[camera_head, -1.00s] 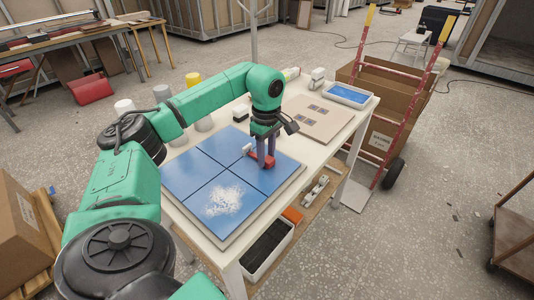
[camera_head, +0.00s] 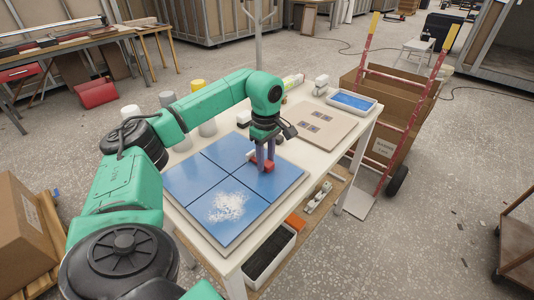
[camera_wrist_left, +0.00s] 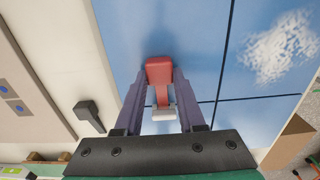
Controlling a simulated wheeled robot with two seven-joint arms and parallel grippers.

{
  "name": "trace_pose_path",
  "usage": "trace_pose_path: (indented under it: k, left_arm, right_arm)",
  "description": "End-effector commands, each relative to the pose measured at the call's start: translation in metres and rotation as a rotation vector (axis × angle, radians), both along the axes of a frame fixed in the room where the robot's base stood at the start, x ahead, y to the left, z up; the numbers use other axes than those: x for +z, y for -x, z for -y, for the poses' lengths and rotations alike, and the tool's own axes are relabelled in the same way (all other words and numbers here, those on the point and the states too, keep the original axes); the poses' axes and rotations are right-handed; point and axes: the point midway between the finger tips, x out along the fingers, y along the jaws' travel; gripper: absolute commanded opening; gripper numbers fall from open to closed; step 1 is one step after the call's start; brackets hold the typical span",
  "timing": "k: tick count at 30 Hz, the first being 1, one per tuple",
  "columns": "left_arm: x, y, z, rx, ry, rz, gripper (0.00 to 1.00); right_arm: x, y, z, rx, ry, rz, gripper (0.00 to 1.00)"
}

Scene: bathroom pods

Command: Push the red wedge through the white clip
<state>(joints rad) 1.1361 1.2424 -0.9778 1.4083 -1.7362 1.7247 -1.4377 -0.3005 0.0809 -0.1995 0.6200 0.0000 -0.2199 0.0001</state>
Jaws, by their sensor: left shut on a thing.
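The red wedge (camera_head: 267,168) is low over the blue tiles near their right side. My left gripper (camera_head: 265,166) points down from above, its two purple fingers shut on the wedge. In the wrist view the broad red end of the wedge (camera_wrist_left: 159,70) lies between the fingertips, and its narrow part runs back toward the palm. The small white clip (camera_wrist_left: 163,114) shows at that narrow end; in the head view it is a small pale spot (camera_head: 251,154) beside the fingers. I cannot tell how far the wedge sits in the clip. My right gripper is not in view.
Blue tiles (camera_head: 185,178) in a square panel cover the near tabletop, with a white speckled patch (camera_head: 228,207). A beige board (camera_head: 318,127) and a blue-bottomed tray (camera_head: 352,102) lie farther back. Cups stand behind my arm. A red hand truck (camera_head: 395,110) stands to the right.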

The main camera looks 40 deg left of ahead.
Motion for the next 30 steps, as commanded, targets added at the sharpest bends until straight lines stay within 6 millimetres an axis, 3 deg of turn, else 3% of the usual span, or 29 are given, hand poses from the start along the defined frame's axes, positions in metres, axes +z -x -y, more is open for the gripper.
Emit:
trace_pose_path:
  k: [30]
  left_arm:
    - [0.000, 0.000, -0.016, 0.001, 0.000, -0.001, 0.00]
  right_arm:
    - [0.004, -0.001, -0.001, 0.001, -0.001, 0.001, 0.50]
